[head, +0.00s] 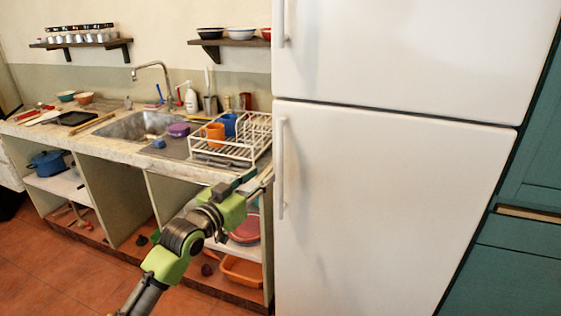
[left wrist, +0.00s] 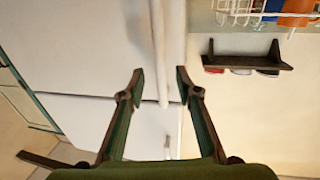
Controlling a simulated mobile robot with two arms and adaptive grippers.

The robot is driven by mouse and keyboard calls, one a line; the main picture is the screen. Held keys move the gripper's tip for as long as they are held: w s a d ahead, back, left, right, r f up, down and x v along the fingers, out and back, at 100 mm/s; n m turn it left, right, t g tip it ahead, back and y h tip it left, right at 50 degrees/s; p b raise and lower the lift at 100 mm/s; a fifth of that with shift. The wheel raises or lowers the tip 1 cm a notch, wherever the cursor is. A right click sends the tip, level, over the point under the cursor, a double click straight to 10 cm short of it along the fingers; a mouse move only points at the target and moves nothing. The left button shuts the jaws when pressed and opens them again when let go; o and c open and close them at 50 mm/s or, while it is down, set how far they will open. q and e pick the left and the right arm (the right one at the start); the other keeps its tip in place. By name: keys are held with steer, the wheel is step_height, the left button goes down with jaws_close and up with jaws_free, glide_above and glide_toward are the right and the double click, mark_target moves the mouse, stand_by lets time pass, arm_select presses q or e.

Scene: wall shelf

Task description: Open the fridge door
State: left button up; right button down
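The white fridge has an upper door (head: 400,55) and a lower door (head: 385,210). A vertical white handle (head: 281,168) runs along the left edge of the lower door, and another handle (head: 280,22) is on the upper door. My left gripper (head: 262,181) is just left of the lower handle. In the left wrist view, which looks upside down, my left gripper (left wrist: 160,73) is open, and the lower handle (left wrist: 158,45) appears between its fingers. I cannot tell whether they touch it. Both doors look shut. My right gripper is not in view.
A counter (head: 115,145) with a sink and a white dish rack (head: 232,143) stands left of the fridge. Open compartments under it hold an orange basket (head: 242,270). Teal cabinets (head: 515,265) stand on the right. The tiled floor (head: 60,270) is clear at front left.

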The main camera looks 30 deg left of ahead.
mark_target(278, 162)
arm_select(q)
steer(key=w+p, duration=0.1)
steer(key=w, duration=0.9)
steer(key=shift+w+a, duration=0.15)
steer(key=shift+w, duration=0.15)
jaws_close()
